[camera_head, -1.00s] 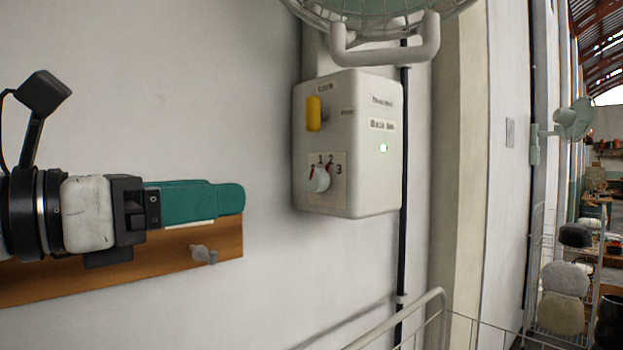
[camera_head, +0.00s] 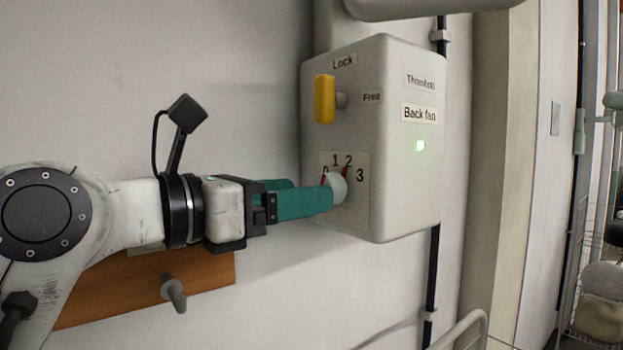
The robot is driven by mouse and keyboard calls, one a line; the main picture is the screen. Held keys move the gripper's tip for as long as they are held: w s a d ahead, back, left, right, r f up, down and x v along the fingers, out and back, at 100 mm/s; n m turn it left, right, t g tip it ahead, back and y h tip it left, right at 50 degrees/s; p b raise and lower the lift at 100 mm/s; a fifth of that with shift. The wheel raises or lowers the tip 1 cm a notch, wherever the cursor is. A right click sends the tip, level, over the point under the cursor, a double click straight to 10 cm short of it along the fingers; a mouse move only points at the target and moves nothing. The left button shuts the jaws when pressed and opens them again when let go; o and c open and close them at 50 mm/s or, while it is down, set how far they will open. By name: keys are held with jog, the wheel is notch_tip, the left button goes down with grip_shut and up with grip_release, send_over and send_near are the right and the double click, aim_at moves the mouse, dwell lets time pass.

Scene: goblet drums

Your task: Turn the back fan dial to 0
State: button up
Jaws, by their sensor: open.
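The back fan dial (camera_head: 338,187) is a small pale knob low on the front of a grey-white wall box (camera_head: 400,190) labelled "Back fan". Numbers 0, 1, 2 and 3 are printed around it. A red mark shows near the 0 and another red line near the 2, where the dial seems to point. My gripper (camera_head: 320,196) has teal fingers and reaches in from the left. The nearer fingertip overlaps the dial's left edge. The farther finger is partly hidden behind it. The jaws are open at the dial; whether they touch it I cannot tell.
A yellow lever (camera_head: 324,99) sticks out above the dial, between labels "Lock" and "Free". A wooden rail (camera_head: 200,278) with a grey peg (camera_head: 174,294) is below my arm. A pale metal rail (camera_head: 468,330) stands below right.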

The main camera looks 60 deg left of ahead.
aim_at(336, 181)
jog(key=shift+w+a+p, duration=0.15)
jog(key=shift+w+p, duration=0.2)
jog(key=shift+w, duration=1.15)
jog(key=c, duration=1.1)
